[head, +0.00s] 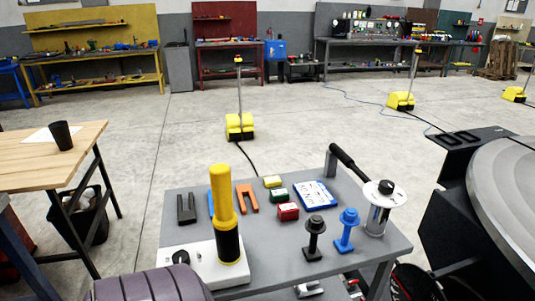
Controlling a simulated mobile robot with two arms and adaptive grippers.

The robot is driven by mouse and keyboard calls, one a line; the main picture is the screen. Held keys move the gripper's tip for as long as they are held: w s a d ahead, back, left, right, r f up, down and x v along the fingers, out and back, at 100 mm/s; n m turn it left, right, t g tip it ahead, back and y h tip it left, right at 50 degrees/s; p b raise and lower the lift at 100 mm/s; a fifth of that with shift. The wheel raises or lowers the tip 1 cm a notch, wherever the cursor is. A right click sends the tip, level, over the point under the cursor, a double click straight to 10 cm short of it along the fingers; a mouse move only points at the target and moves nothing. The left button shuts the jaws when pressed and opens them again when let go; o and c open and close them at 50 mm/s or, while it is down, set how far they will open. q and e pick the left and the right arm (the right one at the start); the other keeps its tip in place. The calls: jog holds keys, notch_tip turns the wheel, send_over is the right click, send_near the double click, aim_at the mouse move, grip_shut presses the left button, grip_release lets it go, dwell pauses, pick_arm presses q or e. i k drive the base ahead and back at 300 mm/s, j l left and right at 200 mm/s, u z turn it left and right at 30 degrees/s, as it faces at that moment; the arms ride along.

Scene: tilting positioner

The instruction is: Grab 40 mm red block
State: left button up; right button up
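A small red block (288,211) with a pale label lies on the grey table (262,261) in the lower middle of the head view. A green block (277,195) lies just behind it, and a yellow block (272,181) lies behind the green one. The red block's size cannot be read. Neither of my grippers shows in this view, and nothing is touching the red block.
A tall yellow-and-black cylinder (222,196) stands left of the blocks. Black (314,237) and blue (347,231) flanged pieces stand to the right, near a silver canister (377,219). A blue-white card (316,194) lies behind. A large round plate (508,200) is at far right.

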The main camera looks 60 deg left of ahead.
aim_at(286, 212)
jog(key=u, duration=1.45)
